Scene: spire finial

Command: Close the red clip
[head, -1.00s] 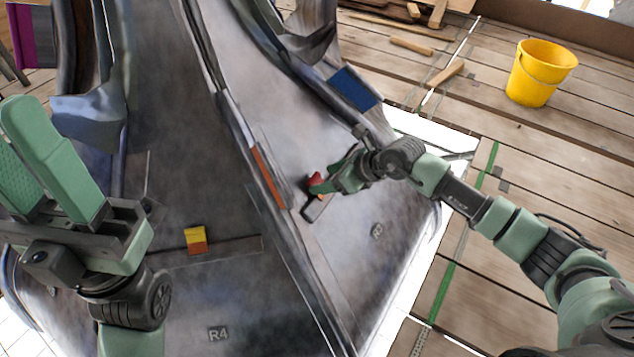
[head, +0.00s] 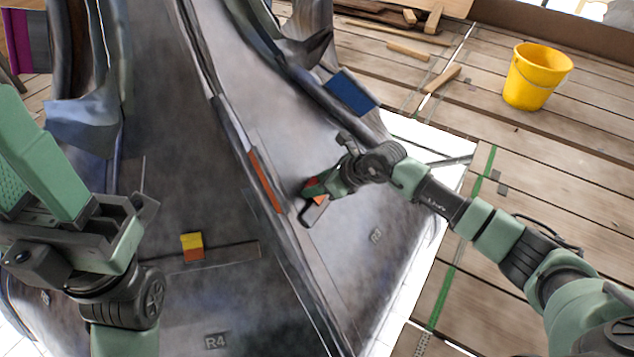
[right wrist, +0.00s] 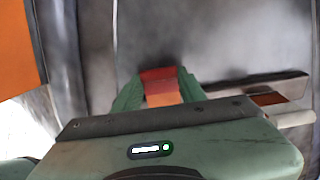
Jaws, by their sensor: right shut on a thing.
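The red clip (head: 310,182) is on the grey sloped panel marked R3, right of the ridge, in the head view. It is mostly hidden by my right gripper (head: 312,190). A dark bar with an orange patch (head: 318,208) shows just below the gripper. In the right wrist view the clip's red and orange block (right wrist: 160,78) sits between the two green fingertips (right wrist: 158,92), which are shut on it. My left gripper (head: 40,160) is raised at the left, away from the clip; its jaw gap is unclear.
A yellow and orange clip (head: 192,246) sits on a bar on the R4 panel. An orange strip (head: 265,182) lies along the ridge near my right gripper. A blue panel (head: 351,92) is up the slope. A yellow bucket (head: 535,80) stands on the planks.

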